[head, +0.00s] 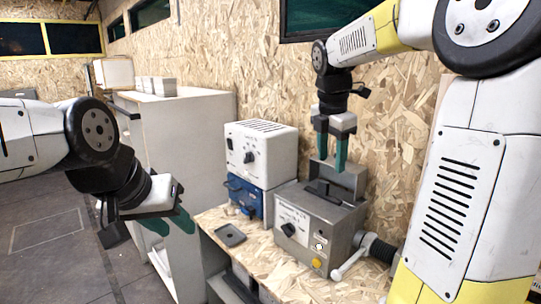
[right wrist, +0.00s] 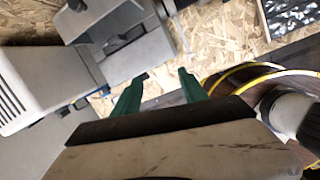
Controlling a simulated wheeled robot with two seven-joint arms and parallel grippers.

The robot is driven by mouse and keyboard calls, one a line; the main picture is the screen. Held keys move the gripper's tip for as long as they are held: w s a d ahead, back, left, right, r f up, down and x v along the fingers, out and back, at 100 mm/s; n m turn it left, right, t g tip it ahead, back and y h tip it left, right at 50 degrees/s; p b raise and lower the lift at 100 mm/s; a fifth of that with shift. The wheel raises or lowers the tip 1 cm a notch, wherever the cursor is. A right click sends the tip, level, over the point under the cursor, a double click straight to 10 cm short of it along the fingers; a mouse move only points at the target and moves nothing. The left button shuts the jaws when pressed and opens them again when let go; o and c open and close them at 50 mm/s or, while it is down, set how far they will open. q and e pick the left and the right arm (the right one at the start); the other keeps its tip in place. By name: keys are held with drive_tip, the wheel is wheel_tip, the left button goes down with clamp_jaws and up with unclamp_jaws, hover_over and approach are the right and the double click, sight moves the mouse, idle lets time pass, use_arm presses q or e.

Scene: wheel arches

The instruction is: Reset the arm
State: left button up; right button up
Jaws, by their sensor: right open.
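My right gripper (head: 332,148) hangs with its green fingers pointing down, above the back part of a grey metal machine (head: 296,216). The fingers are apart with nothing between them, as the right wrist view (right wrist: 160,82) also shows. In the head view the fingertips overlap the machine's raised back part, and I cannot tell whether they touch it. My left gripper (head: 170,222) is at the left, in front of the pale cabinet and clear of the bench. Its green fingers look apart and empty.
A small dark tray (head: 230,235) lies on the wooden bench (head: 262,262). A crank-like handle (head: 352,262) juts from the machine's right side. A pale cabinet (head: 185,140) stands behind.

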drive_tip(key=s+a+f+m+t+y, duration=0.1)
drive_tip(key=s+a+f+m+t, duration=0.1)
drive_tip(key=s+m, duration=0.7)
drive_tip(key=s+a+f+m+t+y, duration=0.1)
drive_tip(key=s+a+f+m+y, duration=0.1)
drive_tip(key=s+m, duration=0.8)
drive_tip(key=shift+s+a+f+m+t+y, duration=0.15)
drive_tip(key=shift+a+f+m+t+y, duration=0.25)
drive_tip(key=shift+a+m, duration=0.9)
drive_tip(key=shift+d+f+m, duration=0.1)
drive_tip(key=shift+d+m, duration=0.2)
drive_tip(key=shift+d, duration=0.05)
